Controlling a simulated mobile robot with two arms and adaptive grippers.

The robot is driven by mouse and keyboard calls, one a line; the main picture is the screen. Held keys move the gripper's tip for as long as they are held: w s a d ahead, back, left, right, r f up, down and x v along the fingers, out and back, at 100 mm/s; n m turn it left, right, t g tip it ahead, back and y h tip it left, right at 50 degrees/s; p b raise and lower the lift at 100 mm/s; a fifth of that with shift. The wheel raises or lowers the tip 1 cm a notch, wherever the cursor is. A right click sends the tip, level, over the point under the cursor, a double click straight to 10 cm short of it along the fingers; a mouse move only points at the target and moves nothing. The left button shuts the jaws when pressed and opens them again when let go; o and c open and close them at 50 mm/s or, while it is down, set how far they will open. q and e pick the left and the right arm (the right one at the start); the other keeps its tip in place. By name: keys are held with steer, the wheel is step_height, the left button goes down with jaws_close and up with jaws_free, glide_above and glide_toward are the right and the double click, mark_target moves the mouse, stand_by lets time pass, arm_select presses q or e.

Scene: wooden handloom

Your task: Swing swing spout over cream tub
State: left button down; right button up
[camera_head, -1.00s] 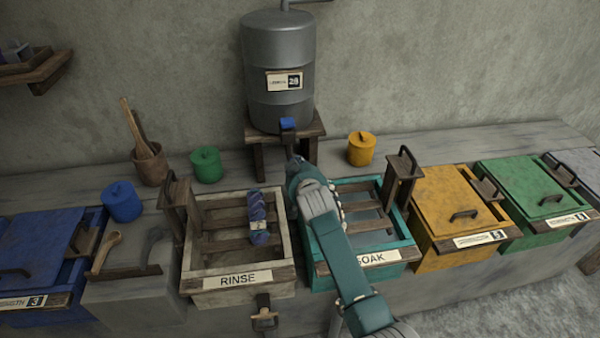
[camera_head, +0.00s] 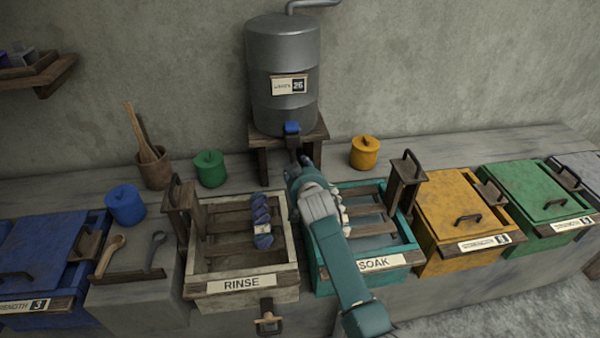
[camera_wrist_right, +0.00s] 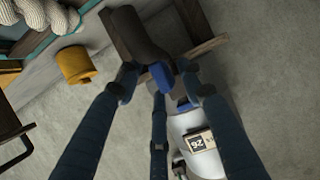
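The cream tub (camera_head: 193,265), labelled RINSE, stands in the middle with a blue yarn skein on its slats. The spout (camera_head: 292,141), with a blue part on top, sits at the tank's base, behind and right of the tub. My right gripper (camera_head: 299,166) is just in front of and below the spout, partly hidden by my wrist. My left gripper is not in view.
The grey tank (camera_head: 284,60) stands on a wooden stool (camera_head: 262,158). The teal SOAK tub (camera_head: 318,278) is under my right arm, with pale skeins. Green (camera_head: 210,170) and yellow (camera_head: 364,154) pots stand either side of the stool. Wooden posts (camera_head: 406,185) rise beside the tubs.

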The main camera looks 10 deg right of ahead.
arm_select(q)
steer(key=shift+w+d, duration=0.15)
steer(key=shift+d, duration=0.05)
arm_select(e)
steer(key=v, duration=1.2)
steer(key=shift+c, duration=0.3)
